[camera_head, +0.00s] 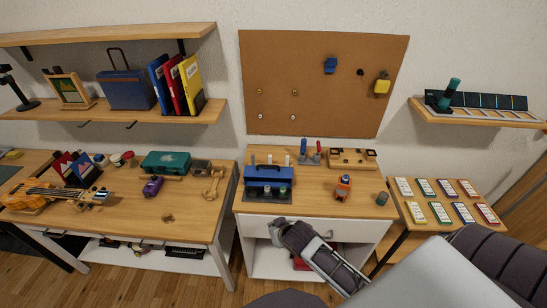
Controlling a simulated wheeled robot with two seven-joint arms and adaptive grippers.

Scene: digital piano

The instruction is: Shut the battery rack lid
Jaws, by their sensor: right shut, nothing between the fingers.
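The battery rack (246,190) sits at the front left of the middle wooden-topped cabinet. Its blue lid (268,173) looks raised, with the dark cells below and in front of it showing. The exact angle of the lid is hard to tell. My right gripper (277,226) reaches in from the lower right. It is shut and empty, at the cabinet's front edge, below and in front of the rack, and looks apart from it. My left gripper is out of view.
A wooden block (352,158) and upright tools (310,150) are behind. The cabinet top's front middle is clear. A left bench (140,222) and card table (425,220) flank it.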

